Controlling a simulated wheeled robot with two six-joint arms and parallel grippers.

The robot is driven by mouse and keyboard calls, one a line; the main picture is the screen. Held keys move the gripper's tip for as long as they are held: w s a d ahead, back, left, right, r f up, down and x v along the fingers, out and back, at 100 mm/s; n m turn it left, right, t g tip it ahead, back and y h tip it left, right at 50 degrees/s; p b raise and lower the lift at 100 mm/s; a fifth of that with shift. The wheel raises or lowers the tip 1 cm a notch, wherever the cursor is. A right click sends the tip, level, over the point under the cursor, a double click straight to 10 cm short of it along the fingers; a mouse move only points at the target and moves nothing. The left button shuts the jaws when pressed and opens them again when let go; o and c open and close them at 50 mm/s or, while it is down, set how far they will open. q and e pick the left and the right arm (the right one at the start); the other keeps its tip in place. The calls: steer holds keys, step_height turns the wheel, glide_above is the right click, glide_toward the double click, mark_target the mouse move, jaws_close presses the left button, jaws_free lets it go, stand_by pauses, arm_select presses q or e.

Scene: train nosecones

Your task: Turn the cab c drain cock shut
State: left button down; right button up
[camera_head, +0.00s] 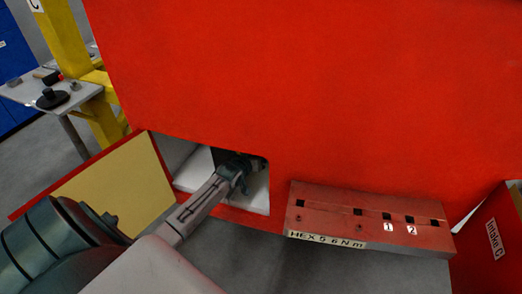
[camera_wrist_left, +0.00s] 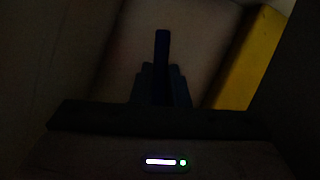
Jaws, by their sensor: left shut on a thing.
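My left gripper (camera_head: 238,172) reaches into a square opening (camera_head: 258,198) low in the red cab wall. In the left wrist view, which is very dark, the left gripper (camera_wrist_left: 161,78) is shut on a dark blue upright bar, which looks like the drain cock handle (camera_wrist_left: 162,45). The bar stands roughly straight up in that picture. In the head view the gripper and the shadow hide the cock, so its valve body and the angle of its handle cannot be told there. My right gripper is not in view.
An open flap with a yellow inner face (camera_head: 118,188) hangs left of the opening. A red tool block (camera_head: 370,217) marked "HEX 5 6 N m" juts out at right. A red panel labelled "Intake C" (camera_head: 492,240) stands far right. A grey table (camera_head: 70,102) and yellow post are behind left.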

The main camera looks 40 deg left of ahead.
arm_select(q)
steer(key=shift+s+a+f+m+g+y+p, duration=0.1)
steer(key=shift+a+m+g+y+p, duration=0.1)
steer(key=shift+a+m+y+p, duration=0.3)
steer(key=shift+s+a+f+m+g+y+p, duration=0.1)
steer(key=shift+a+m+g+y+p, duration=0.1)
steer(key=shift+m+y+p, duration=0.45)
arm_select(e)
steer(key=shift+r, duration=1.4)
arm_select(q)
steer(key=shift+h, duration=0.25)
steer(key=c, duration=1.4)
jaws_free()
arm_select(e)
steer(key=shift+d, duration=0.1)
